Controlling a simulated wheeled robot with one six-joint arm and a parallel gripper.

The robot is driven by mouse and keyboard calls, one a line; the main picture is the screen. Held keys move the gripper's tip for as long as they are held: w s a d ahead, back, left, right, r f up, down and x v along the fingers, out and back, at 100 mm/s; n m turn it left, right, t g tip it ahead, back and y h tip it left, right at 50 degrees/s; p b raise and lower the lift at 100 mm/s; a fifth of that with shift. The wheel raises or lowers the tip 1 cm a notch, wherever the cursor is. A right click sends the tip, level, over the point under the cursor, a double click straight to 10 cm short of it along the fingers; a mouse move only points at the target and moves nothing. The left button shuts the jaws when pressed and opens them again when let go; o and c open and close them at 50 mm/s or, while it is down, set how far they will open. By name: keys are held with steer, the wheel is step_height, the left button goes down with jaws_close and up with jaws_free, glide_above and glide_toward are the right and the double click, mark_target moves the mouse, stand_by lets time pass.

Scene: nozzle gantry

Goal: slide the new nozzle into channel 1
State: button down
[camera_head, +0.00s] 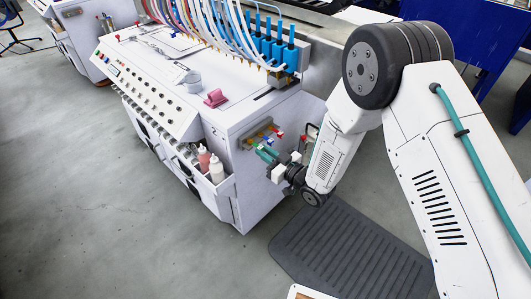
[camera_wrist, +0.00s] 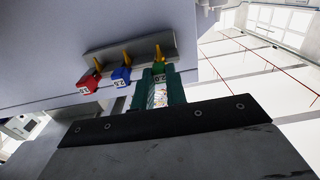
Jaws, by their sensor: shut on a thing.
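My gripper (camera_wrist: 158,80) has teal fingers shut around a nozzle with a green tag (camera_wrist: 159,67) and a brass-coloured tip pointing at the grey rack strip (camera_wrist: 130,52). The nozzle still lies at the strip; I cannot tell whether it is clear of it. In the head view my gripper (camera_head: 266,153) is at the rack on the machine's near end face. The gantry's row of blue cylinders (camera_head: 278,45), with hoses and brass tips below, stands above the machine top. Which position is channel 1 cannot be told.
A blue-tagged nozzle (camera_wrist: 121,76) and a red-tagged nozzle (camera_wrist: 87,83) sit in the strip left of my fingers. On the white machine (camera_head: 232,110) are a pink block (camera_head: 215,98) and a grey roll (camera_head: 190,79). Two bottles (camera_head: 216,168) stand in a side tray. A dark mat (camera_head: 345,255) lies on the floor.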

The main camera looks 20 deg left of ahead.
steer(key=shift+d, duration=0.1)
steer(key=v, duration=0.6)
stand_by(1.1)
steer(key=shift+s+d, duration=0.1)
stand_by(1.4)
